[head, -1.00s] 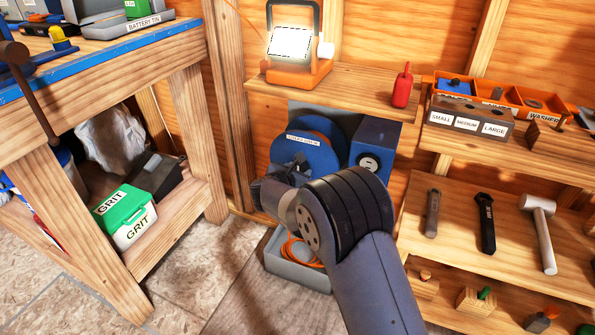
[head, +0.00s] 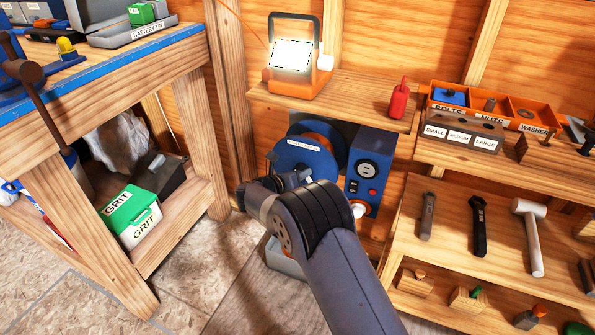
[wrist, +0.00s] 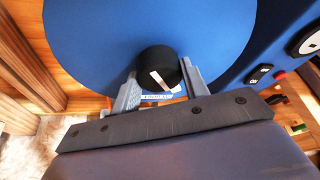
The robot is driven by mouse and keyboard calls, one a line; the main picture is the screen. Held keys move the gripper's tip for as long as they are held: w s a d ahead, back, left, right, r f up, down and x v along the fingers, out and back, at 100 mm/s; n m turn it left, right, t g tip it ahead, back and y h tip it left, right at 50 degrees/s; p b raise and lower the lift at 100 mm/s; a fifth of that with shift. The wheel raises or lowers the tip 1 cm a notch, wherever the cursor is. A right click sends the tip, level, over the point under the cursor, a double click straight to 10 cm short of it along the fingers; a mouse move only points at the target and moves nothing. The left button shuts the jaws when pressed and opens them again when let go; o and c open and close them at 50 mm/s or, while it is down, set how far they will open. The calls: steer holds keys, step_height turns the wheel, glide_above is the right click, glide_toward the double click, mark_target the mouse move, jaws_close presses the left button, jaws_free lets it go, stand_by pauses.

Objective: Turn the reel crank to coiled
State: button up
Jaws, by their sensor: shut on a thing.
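The reel (head: 300,155) is a blue disc with an orange cord behind it, mounted under the shelf. A small white label on its face is too small to read. In the wrist view the blue disc (wrist: 75,40) fills the top. A black crank knob (wrist: 158,68) with a white stripe stands out from it. My gripper (wrist: 160,82) has its grey fingers on either side of the knob and is shut on it. In the head view my gripper (head: 288,178) is at the lower front of the reel, and my arm hides the knob's details.
A blue control box (head: 367,165) with a dial and switches sits right of the reel. A lit work lamp (head: 292,60) and a red bottle (head: 398,98) stand on the shelf above. A workbench (head: 190,130) is at left, and tool shelves (head: 455,230) are at right.

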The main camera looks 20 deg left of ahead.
steer(key=n+t+b, duration=0.2)
steer(key=n+t, duration=0.1)
steer(key=n, duration=0.7)
steer(key=n+t+y+b, duration=0.1)
steer(key=n+t+b, duration=0.1)
steer(key=n, duration=0.8)
steer(key=f+n+t+b, duration=0.1)
steer(key=n+t+b, duration=0.2)
steer(key=n, duration=0.6)
steer(key=shift+d+n+t+b, duration=0.15)
steer(key=shift+n+t+b, duration=0.2)
steer(key=shift+b, duration=0.35)
steer(key=shift+n+y, duration=0.35)
steer(key=shift+y, duration=0.05)
steer(key=o, duration=1)
steer(key=p+v, duration=0.2)
steer(key=v, duration=0.9)
